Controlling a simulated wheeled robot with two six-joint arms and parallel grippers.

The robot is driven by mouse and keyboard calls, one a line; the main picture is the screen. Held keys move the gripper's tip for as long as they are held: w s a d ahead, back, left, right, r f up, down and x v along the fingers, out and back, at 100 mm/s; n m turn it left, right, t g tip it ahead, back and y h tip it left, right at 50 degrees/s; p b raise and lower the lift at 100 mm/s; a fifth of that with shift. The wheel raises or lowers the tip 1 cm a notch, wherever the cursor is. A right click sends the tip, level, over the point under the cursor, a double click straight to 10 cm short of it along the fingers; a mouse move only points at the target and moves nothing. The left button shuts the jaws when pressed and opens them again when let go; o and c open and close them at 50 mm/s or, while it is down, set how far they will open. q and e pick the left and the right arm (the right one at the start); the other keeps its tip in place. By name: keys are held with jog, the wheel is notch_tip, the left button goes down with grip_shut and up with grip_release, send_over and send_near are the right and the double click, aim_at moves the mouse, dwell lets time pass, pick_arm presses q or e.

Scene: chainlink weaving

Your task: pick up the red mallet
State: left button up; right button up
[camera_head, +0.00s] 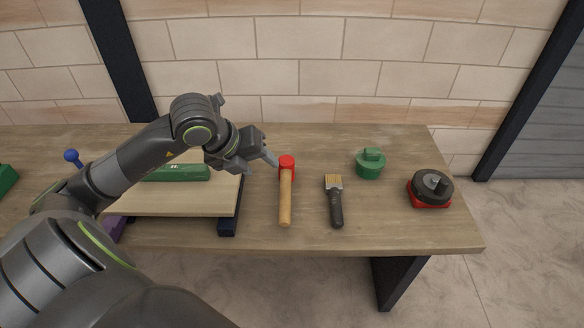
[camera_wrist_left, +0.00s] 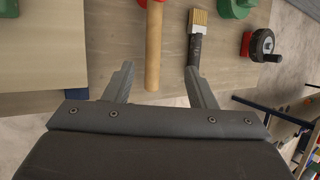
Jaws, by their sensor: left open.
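The red mallet lies on the wooden table, with its red head (camera_head: 287,163) toward the back and its light wooden handle (camera_head: 285,200) toward the front edge. My left gripper (camera_head: 272,160) is above the table, just left of the mallet's head in the head view. In the left wrist view the mallet's handle (camera_wrist_left: 153,50) appears between the two open fingers of my left gripper (camera_wrist_left: 160,85), nearer the left one. The gripper is open and holds nothing. The red head is mostly cut off at the top of that view. My right gripper is not in view.
A brush (camera_head: 335,200) lies right of the mallet. A green lidded object (camera_head: 370,163) and a black and red round device (camera_head: 430,188) stand farther right. A raised pale board (camera_head: 205,203) with a green object (camera_head: 176,173) is on the left. Bare table surrounds the mallet.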

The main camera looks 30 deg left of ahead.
pick_arm(q)
jog(key=a, duration=0.1)
send_near(284, 181)
jog(key=shift+y, duration=0.4)
jog(key=x, duration=0.5)
jog(key=shift+s+d+f, duration=0.1)
jog(key=shift+d+f, duration=0.15)
jog(key=shift+f, duration=0.15)
jog(key=shift+w+x, duration=0.25)
jog(key=shift+x, duration=2.55)
jog(key=shift+r, duration=0.15)
grip_shut()
